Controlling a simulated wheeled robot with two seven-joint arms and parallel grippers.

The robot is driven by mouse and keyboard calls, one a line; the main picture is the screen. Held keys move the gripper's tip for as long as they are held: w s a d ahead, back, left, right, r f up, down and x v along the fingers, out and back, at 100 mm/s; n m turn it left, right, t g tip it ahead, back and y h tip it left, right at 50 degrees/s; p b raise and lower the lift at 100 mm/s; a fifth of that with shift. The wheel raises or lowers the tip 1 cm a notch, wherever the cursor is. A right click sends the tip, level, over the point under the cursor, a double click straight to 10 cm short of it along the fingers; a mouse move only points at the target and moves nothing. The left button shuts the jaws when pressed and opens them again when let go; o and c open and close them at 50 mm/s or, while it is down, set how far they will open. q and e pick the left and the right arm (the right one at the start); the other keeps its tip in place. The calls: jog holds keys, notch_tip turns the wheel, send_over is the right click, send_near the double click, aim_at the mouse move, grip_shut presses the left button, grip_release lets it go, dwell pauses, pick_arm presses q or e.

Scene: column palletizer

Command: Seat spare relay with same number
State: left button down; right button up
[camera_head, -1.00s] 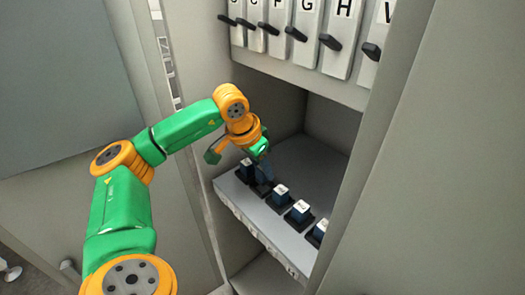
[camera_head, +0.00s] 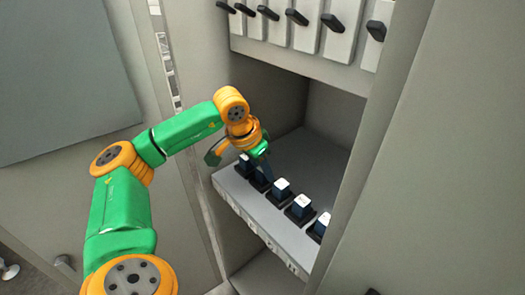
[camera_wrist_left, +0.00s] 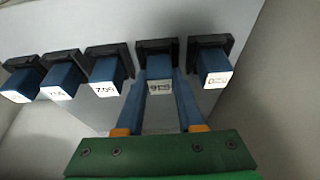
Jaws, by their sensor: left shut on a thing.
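A row of several blue relays with white label tops stands in black sockets on a grey shelf (camera_head: 285,238). In the head view my left gripper (camera_head: 264,172) reaches down at the row's left part. In the left wrist view its two blue fingers (camera_wrist_left: 161,88) are shut on the second relay from the right (camera_wrist_left: 160,72), which stands at a black socket. Its label is too small to read surely. Whether it is fully down in the socket I cannot tell. Other relays flank it: one at the right (camera_wrist_left: 213,65) and one at the left (camera_wrist_left: 106,72). My right gripper is not in view.
The shelf lies in a grey cabinet recess. A panel of pale plates with black handles (camera_head: 330,22) hangs above the recess. The cabinet's side wall (camera_head: 410,150) stands close at the right. Free shelf surface lies behind the row (camera_head: 310,155).

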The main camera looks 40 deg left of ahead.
pick_arm(q)
jog(key=shift+f, duration=0.1)
jog(key=shift+c, duration=2.2)
grip_release()
